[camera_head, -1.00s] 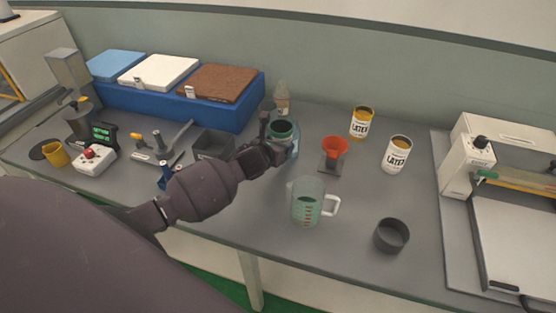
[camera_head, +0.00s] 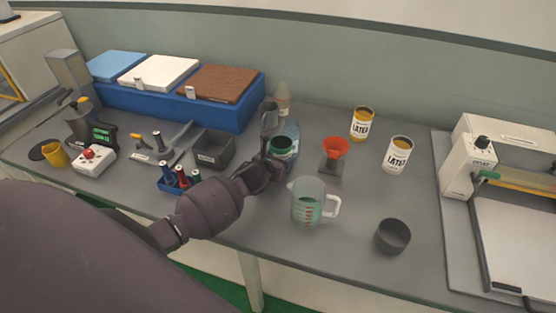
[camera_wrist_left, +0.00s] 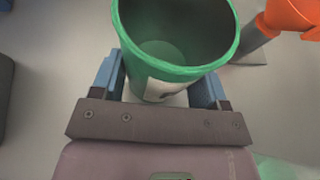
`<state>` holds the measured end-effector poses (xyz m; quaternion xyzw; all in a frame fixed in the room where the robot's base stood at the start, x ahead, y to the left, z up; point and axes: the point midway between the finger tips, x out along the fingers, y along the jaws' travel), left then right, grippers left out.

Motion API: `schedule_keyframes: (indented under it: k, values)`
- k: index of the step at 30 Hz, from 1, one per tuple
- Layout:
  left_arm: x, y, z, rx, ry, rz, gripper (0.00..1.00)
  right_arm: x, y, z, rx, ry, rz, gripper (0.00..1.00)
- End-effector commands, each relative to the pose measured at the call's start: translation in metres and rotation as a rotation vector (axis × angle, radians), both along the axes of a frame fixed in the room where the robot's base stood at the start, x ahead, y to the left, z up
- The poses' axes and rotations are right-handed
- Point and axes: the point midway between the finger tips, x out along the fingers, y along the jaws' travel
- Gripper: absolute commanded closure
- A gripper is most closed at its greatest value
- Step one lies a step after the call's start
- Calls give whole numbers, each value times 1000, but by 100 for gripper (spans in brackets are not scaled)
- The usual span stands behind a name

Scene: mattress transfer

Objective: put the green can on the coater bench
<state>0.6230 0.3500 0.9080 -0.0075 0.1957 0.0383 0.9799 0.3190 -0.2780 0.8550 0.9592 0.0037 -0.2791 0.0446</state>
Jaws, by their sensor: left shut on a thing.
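The green can (camera_head: 283,146) is an open-topped, empty-looking cylinder near the middle of the bench. My left gripper (camera_head: 274,158) is shut on it, with a finger on each side of its wall. In the left wrist view the can (camera_wrist_left: 172,73) sits upright between the blue-grey fingers of the left gripper (camera_wrist_left: 158,85), with part of a pale label showing. I cannot tell whether its base touches the surface. The long grey bench (camera_head: 265,215) runs across the view. My right gripper is not in view.
A measuring jug (camera_head: 307,205) and an orange funnel on a stand (camera_head: 334,150) are close by on the right. Two latex tins (camera_head: 397,155) stand behind. A dark cup (camera_head: 391,236) is at the front right. A white machine (camera_head: 470,160) stands at the far right.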

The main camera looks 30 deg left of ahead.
Motion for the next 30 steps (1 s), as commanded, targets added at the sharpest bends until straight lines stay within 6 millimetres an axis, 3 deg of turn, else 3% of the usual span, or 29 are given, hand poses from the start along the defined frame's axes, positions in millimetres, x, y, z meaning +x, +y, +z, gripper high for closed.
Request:
schedule_keyframes:
  k: [1, 2, 6, 17, 23, 30]
  values:
    - [0, 0, -1, 1, -1, 0, 72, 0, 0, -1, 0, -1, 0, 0]
    - [0, 0, -1, 1, 0, 0, 27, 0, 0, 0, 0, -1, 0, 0]
    - [0, 0, -1, 0, 0, 0, 6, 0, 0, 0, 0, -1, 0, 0]
    - [-1, 0, 3, -1, 0, 0, 6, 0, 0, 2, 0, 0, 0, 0]
    - [-20, -1, 10, 1, 0, 0, 6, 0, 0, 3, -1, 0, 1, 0]
    - [-56, -4, 24, 3, 0, -1, 6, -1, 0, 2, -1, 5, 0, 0]
